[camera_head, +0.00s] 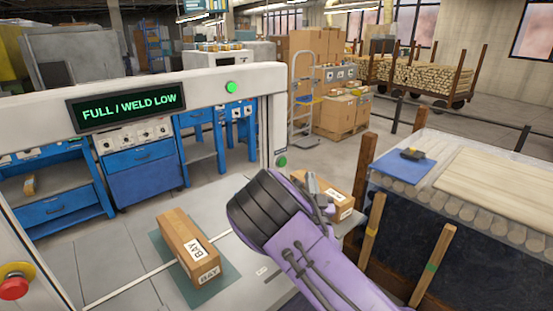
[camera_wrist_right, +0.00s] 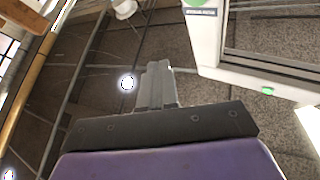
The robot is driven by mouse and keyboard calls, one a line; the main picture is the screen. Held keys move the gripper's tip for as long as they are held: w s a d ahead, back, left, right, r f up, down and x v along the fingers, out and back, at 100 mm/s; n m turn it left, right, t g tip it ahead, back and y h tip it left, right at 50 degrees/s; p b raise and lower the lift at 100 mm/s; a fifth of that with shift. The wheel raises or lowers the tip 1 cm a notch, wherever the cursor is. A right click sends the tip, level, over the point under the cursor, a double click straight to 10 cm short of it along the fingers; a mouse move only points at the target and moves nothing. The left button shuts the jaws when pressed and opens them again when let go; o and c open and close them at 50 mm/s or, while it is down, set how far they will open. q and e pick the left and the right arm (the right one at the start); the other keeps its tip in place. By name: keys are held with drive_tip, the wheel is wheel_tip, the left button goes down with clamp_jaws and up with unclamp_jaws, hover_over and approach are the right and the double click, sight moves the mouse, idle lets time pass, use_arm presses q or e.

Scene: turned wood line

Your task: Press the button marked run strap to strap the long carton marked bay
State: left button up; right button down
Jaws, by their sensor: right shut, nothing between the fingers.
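The long carton marked BAY (camera_head: 180,238) lies on a green mat (camera_head: 215,288) on the table under the white arch of the strapping machine (camera_head: 180,88). A round green button (camera_head: 281,161) sits on the arch's right post; its marking is not readable. My left gripper is not in view.
The arch's display (camera_head: 130,106) reads FULL / WELD LOW, beside a lit green lamp (camera_head: 231,87). A red stop button (camera_head: 14,286) is at lower left. Another carton (camera_head: 338,204) is behind my right gripper. A roller table (camera_head: 470,205) with wooden posts stands at right.

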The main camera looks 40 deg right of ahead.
sight(282, 162)
drive_tip(key=w+b, duration=0.1)
drive_tip(key=w, duration=0.7)
drive_tip(key=shift+a+b, duration=0.25)
drive_tip(key=shift+b, duration=0.15)
drive_tip(key=shift+w, duration=0.1)
idle(1.9)
drive_tip(key=shift+w+r, duration=0.1)
drive_tip(key=shift+w, duration=0.3)
drive_tip(key=shift+w+b, duration=0.35)
drive_tip(key=shift+b, duration=0.1)
idle(0.5)
drive_tip(key=shift+s, duration=0.8)
